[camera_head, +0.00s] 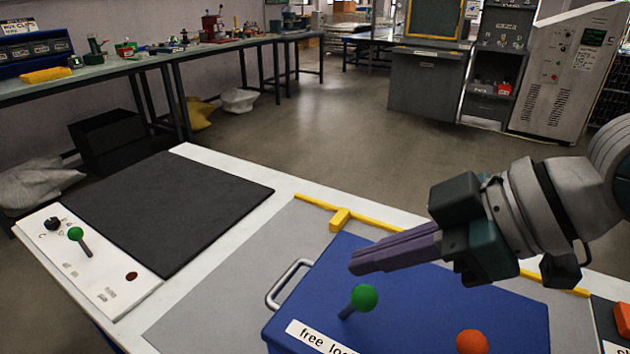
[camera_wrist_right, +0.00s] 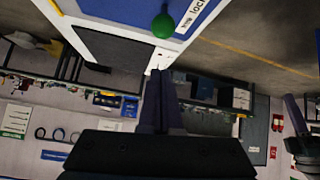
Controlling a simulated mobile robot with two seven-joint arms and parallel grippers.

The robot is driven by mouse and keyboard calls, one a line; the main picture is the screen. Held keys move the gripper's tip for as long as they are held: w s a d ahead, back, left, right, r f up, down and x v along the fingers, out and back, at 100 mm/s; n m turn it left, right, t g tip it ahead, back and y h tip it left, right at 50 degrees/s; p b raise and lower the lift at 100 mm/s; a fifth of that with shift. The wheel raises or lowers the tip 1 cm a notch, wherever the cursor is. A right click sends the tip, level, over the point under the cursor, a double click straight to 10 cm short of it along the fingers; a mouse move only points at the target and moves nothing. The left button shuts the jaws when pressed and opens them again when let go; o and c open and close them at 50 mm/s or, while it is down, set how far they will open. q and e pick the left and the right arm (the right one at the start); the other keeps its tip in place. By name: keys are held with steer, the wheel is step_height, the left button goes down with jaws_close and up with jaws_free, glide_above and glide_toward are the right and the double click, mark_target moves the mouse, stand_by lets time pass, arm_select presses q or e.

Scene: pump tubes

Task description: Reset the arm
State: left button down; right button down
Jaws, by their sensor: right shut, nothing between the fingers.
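My right gripper (camera_head: 352,268) comes in from the right in the head view. Its purple fingers are shut together with nothing between them, above the blue box (camera_head: 420,290). The fingertips are above and close to a green-knobbed lever (camera_head: 364,298) on the box, and look apart from it. An orange knob (camera_head: 471,342) shows on the box at the lower edge. In the right wrist view the shut fingers (camera_wrist_right: 160,75) point up the picture, with the green knob (camera_wrist_right: 162,26) beyond them. My left gripper is not in view.
The white table (camera_head: 290,186) carries a black mat (camera_head: 175,205) and a white panel with another green lever (camera_head: 76,234). A metal handle (camera_head: 285,285) sticks out from the blue box. A yellow rail (camera_head: 340,218) runs behind it. A red-topped part (camera_head: 622,318) stands at the right edge.

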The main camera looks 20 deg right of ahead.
steer(key=shift+s+f+v, duration=0.1)
steer(key=shift+v, duration=1)
steer(key=shift+s+f+v, duration=0.1)
steer(key=shift+f+v, duration=0.05)
steer(key=shift+v, duration=1)
